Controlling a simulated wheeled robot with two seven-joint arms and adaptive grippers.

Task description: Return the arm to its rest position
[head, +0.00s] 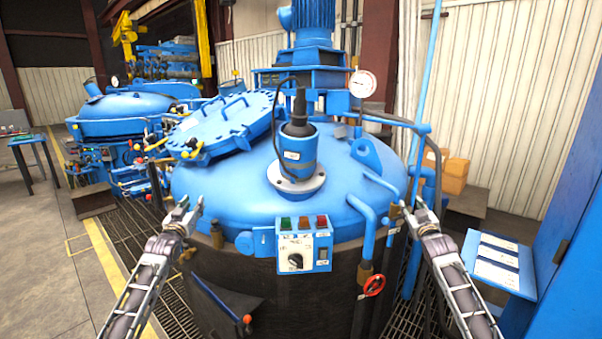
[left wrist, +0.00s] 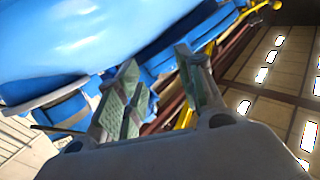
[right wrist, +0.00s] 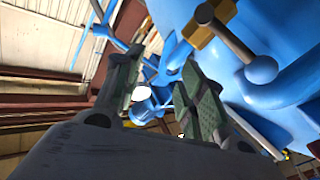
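My left gripper (head: 191,205) is raised at the left side of the blue furnace lid. Its two padded fingers stand apart with nothing between them in the left wrist view (left wrist: 156,72). My right gripper (head: 410,205) is raised at the right side of the furnace, close in the picture to a blue pipe. Its fingers are also apart and empty in the right wrist view (right wrist: 162,70). Both forearms point up and away from the lower corners of the head view. Whether either gripper touches the furnace cannot be told.
The round blue furnace (head: 240,178) fills the middle, with a control box (head: 304,251) and a red valve wheel (head: 374,285) at its front. A blue panel table (head: 497,262) and a blue cabinet (head: 565,220) stand at right. Open floor (head: 45,250) lies at left.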

